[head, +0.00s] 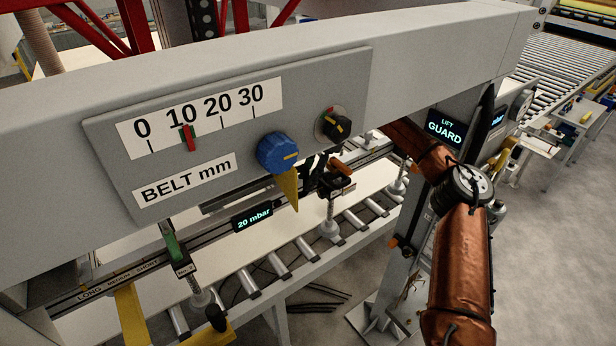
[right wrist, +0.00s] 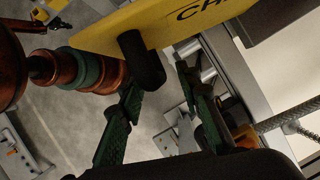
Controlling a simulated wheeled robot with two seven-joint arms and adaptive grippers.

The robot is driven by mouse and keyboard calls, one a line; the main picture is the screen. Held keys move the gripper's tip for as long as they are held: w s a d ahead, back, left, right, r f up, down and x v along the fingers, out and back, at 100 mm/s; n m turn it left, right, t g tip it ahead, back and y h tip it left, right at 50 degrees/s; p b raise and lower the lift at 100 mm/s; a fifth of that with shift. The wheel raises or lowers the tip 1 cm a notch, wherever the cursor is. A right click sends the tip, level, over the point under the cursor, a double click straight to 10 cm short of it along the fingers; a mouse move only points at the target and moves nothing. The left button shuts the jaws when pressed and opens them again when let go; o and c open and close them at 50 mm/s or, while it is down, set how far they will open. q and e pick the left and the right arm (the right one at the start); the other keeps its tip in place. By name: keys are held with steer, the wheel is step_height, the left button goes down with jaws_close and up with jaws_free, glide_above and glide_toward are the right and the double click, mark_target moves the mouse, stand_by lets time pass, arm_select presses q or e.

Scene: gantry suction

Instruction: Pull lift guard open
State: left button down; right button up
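My copper right arm passes in front of the post and under the grey beam. My right gripper (head: 322,168) shows as a dark, partly hidden shape below the beam. In the right wrist view my right gripper (right wrist: 160,112) is open, its two green-padded fingers apart with nothing between the pads. A yellow plate (right wrist: 185,22) with cut-off lettering lies just beyond the fingers. A black rounded handle (right wrist: 140,60) projects from it toward the fingertips. My left gripper is not in view.
The grey beam (head: 440,50) carries a "BELT mm" panel (head: 186,181), a blue knob (head: 272,151) and a smaller black knob (head: 335,126). Below it are white boards, rollers (head: 305,247) and a "20 mbar" display (head: 253,217). Open floor (head: 560,260) lies at the right.

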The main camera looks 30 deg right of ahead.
steer(key=s+d+r, duration=0.2)
steer(key=d, duration=1.1)
steer(key=shift+r, duration=0.35)
steer(key=shift+a, duration=0.1)
